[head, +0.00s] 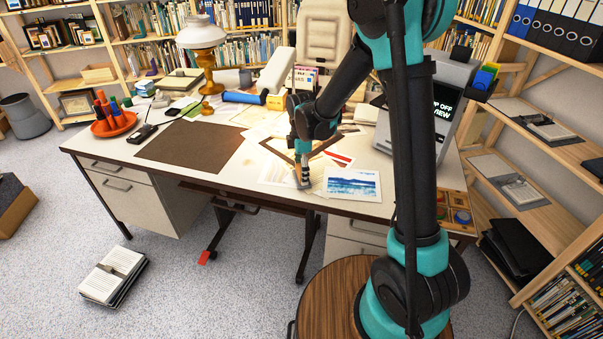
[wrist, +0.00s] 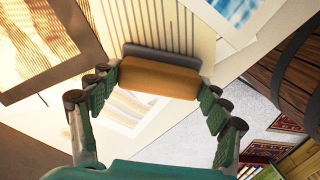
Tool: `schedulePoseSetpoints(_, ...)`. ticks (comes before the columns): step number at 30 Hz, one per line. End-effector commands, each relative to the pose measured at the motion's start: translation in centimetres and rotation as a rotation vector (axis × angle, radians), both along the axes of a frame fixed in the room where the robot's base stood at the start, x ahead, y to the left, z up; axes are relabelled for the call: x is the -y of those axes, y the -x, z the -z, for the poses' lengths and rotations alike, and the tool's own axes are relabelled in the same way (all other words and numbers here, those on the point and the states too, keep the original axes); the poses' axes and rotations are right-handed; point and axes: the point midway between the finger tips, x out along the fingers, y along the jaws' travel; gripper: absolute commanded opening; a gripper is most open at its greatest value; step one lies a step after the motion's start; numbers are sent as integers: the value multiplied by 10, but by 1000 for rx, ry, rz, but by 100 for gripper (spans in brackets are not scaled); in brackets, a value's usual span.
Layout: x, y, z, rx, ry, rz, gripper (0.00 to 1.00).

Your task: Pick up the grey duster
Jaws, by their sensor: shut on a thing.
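The duster (wrist: 158,78) shows in the wrist view as a short block with a tan-orange face and a grey strip along its far side. My gripper (wrist: 160,90) is shut on its two ends, with a green finger pad against each end. In the head view my gripper (head: 303,170) points down over the desk's front edge among the loose prints, and a small grey part of the duster (head: 304,184) shows at its tip. I cannot tell whether the duster touches the paper under it.
The desk (head: 90,143) holds a blue seascape print (head: 351,184), a brown mat (head: 190,147), a lamp (head: 203,45) and an orange dish of markers (head: 113,122). A round wooden stool (head: 330,300) stands in front.

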Motion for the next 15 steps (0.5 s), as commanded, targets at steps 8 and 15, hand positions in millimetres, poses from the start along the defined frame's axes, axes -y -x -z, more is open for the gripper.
schedulePoseSetpoints(8,0,1,-35,0,0,0,43)
schedulePoseSetpoints(15,0,1,-103,0,0,0,43)
